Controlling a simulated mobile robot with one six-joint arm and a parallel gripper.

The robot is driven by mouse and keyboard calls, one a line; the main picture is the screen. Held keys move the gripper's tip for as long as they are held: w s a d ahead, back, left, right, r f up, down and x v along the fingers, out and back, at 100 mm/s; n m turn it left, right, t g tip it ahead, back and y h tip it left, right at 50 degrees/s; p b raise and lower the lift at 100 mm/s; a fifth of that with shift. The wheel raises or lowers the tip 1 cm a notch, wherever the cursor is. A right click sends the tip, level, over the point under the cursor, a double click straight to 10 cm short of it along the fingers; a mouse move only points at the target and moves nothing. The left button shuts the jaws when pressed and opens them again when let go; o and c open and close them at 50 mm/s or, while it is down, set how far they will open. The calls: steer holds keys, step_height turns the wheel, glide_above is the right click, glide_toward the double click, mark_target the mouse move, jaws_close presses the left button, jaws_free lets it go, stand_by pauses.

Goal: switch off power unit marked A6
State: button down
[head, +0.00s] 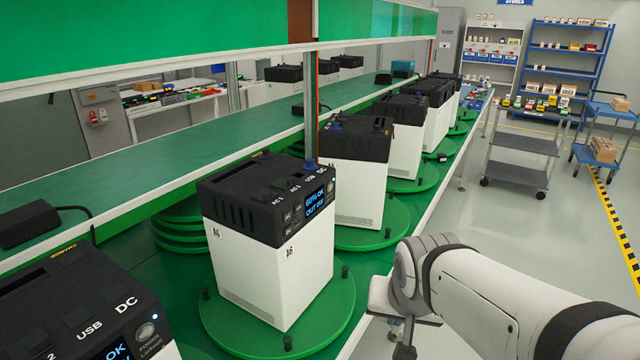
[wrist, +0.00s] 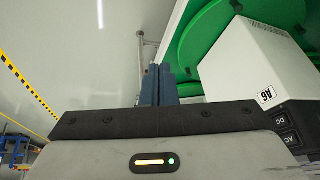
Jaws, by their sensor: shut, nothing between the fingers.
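The power unit marked A6 (head: 268,265) is a white box with a black top, upright on a round green turntable (head: 335,325). Its label A6 shows on two faces. Its small display (head: 314,202) glows blue, with a last line that seems to read OUT ON. A round button (head: 331,187) beside the display looks lit. In the wrist view the A6 unit (wrist: 240,62) stands at the right, its button out of view. My gripper (wrist: 157,72) is shut and empty, to the side of the unit and apart from it.
Another power unit (head: 85,310) stands in the near left corner, and several more (head: 357,180) line up behind A6 on turntables. A green shelf (head: 180,145) runs along behind the units. My arm is over the open floor at the right. A grey cart (head: 520,145) stands farther back.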

mark_target(330, 187)
steer(key=w+d+r+m+t+y+b, duration=0.1)
steer(key=w+r+m+t, duration=0.1)
steer(key=w+m+t, duration=0.4)
steer(key=w+d+r+m+t+y+b, duration=0.1)
steer(key=w+m+t, duration=0.6)
steer(key=w+m, duration=0.8)
steer(key=w+d+r+y, duration=0.1)
steer(key=w, duration=0.6)
steer(key=shift+w+r+t, duration=0.2)
steer(key=shift+r+t, duration=0.1)
steer(key=shift+r, duration=0.05)
steer(key=shift+a, duration=0.15)
steer(key=w+a, duration=0.5)
steer(key=a, duration=0.2)
steer(key=shift+w, duration=0.15)
